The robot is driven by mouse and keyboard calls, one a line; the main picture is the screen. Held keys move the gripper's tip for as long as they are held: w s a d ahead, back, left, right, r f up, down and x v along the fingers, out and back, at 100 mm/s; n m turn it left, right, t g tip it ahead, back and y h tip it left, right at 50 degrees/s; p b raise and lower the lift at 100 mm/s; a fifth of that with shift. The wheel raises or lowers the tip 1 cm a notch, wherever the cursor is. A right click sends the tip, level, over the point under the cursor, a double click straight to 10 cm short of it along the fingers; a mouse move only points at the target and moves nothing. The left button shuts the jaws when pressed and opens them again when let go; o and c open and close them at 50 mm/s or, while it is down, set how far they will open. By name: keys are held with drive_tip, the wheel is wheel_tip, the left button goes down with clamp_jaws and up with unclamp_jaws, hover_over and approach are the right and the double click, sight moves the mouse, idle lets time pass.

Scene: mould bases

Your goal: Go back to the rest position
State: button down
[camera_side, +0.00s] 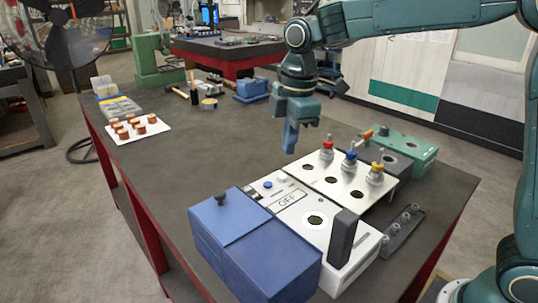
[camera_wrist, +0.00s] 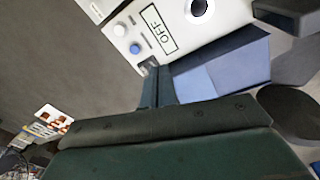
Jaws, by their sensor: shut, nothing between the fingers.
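My gripper (camera_side: 290,138) is shut and empty. It hangs pointing down above the dark table (camera_side: 190,165), behind the white mould bases in the side view. In the wrist view its fingers (camera_wrist: 155,85) show closed near the middle, with the dark gripper body filling the bottom. A white base with an OFF panel (camera_side: 291,199) and a blue button stands in front of it; the OFF panel also shows at the top of the wrist view (camera_wrist: 158,30). A second white base (camera_side: 320,172) carries red, blue and yellow-topped pieces beside dark holes.
A blue box (camera_side: 250,245) stands at the front, with a black upright block (camera_side: 342,238) nearby. A green base (camera_side: 412,146) is at the right. A white plate (camera_side: 133,132) with several copper-coloured pieces lies far left. The table's middle left is clear.

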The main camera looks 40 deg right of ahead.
drive_tip(key=s+d+r+m+t, duration=0.1)
drive_tip(key=s+d+r+m, duration=0.15)
drive_tip(key=s, duration=0.35)
drive_tip(key=s+d+r+m+t, duration=0.1)
drive_tip(key=s+d+r+m, duration=0.1)
drive_tip(key=s+d+m, duration=0.3)
drive_tip(key=s+d+f+m+t, duration=0.1)
drive_tip(key=s+f+m, duration=0.1)
drive_tip(key=s, duration=0.5)
drive_tip(key=s+f+m+t, duration=0.1)
drive_tip(key=s+f+m, duration=0.1)
drive_tip(key=s+m, duration=0.2)
drive_tip(key=shift+s+d+m, duration=0.35)
drive_tip(key=shift+s+d, duration=0.05)
drive_tip(key=shift+s, duration=1.05)
